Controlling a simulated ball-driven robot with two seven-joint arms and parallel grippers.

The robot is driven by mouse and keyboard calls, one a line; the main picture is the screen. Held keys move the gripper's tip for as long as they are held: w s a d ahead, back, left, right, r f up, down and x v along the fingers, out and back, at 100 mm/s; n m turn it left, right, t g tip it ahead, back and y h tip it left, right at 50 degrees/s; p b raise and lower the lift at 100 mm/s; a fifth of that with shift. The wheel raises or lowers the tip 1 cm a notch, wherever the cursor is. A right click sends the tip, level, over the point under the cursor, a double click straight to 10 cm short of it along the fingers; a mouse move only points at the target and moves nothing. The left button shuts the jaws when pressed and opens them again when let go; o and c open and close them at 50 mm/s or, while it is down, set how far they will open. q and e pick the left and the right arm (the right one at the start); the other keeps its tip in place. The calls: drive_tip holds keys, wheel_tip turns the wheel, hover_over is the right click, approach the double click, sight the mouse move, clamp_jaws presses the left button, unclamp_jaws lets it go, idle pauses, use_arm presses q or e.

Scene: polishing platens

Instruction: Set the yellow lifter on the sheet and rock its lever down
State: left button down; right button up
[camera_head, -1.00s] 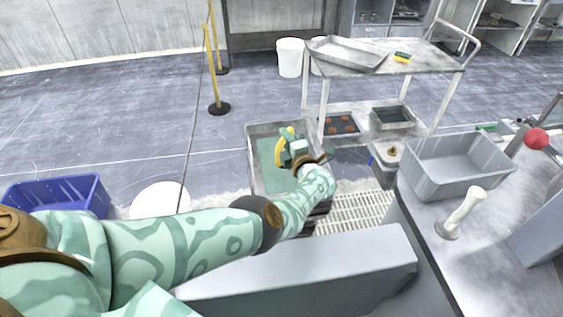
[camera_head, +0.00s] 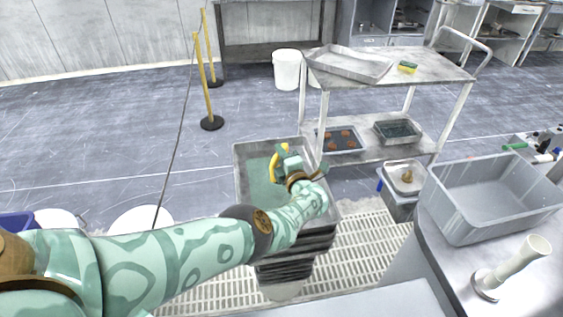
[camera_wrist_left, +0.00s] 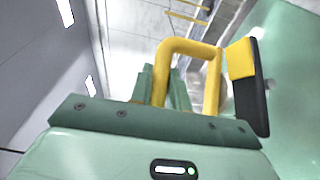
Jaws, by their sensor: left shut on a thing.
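The yellow lifter (camera_head: 277,164) is in my left gripper (camera_head: 287,163), over the open grey metal tray (camera_head: 237,165) in the middle of the head view. A green sheet (camera_head: 257,178) covers the tray floor. In the left wrist view the lifter's bent yellow handle (camera_wrist_left: 182,48) rises between the jaws (camera_wrist_left: 160,98). Its yellow and black block (camera_wrist_left: 256,92) is in front of the green sheet (camera_wrist_left: 292,50). I cannot tell if the lifter touches the sheet. My forearm hides part of the tray's near side. My right gripper is not in view.
A metal cart (camera_head: 430,75) with trays stands behind and right of the tray. Yellow posts (camera_head: 206,85) stand at the back left. The floor between is clear.

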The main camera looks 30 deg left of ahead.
use_arm(q)
drive_tip(key=f, duration=0.1)
drive_tip(key=f+b, duration=0.2)
drive_tip(key=shift+w+a+f, duration=0.15)
drive_tip(key=shift+w+f, duration=0.1)
drive_tip(key=shift+w, duration=0.05)
drive_tip(key=shift+f, duration=0.25)
drive_tip(key=shift+r, duration=0.3)
drive_tip(key=shift+f, duration=0.15)
drive_tip(key=c, duration=1.3)
unclamp_jaws()
drive_tip(key=shift+s, duration=0.15)
